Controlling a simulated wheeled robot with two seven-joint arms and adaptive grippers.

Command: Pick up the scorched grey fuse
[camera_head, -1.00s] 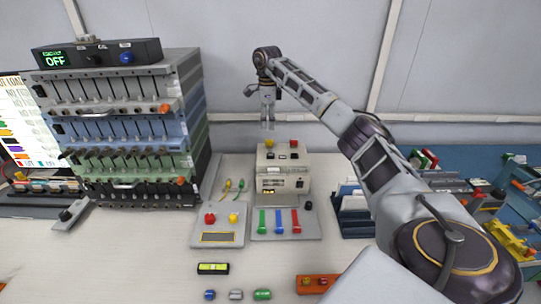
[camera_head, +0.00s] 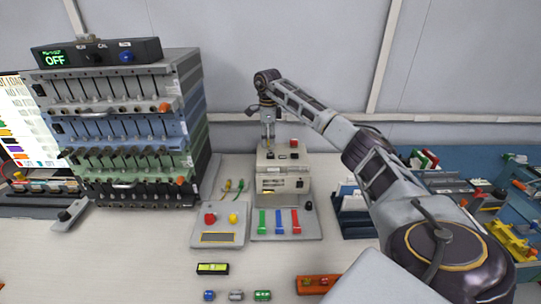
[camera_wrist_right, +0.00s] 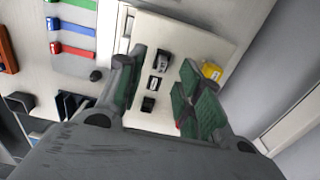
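My right gripper (camera_head: 268,143) is just above the top of the cream tester box (camera_head: 283,184) and covers its yellow button in the head view. In the right wrist view the gripper (camera_wrist_right: 163,92) is open and empty, its green-padded fingers apart. Between and beyond them, small dark fittings sit on the box top. One holds a small grey piece with dark ends (camera_wrist_right: 160,62), possibly the scorched fuse; I cannot make out scorching. A separate grey cylinder (camera_head: 236,295) lies on the table between a blue (camera_head: 209,295) and a green one (camera_head: 262,295). My left gripper is not in view.
The box carries a yellow button (camera_wrist_right: 211,71) and a red button (camera_head: 294,143). A panel with green, blue and red levers (camera_head: 279,222) is in front. A tall slotted rack (camera_head: 130,130) stands left, card holders (camera_head: 352,205) right.

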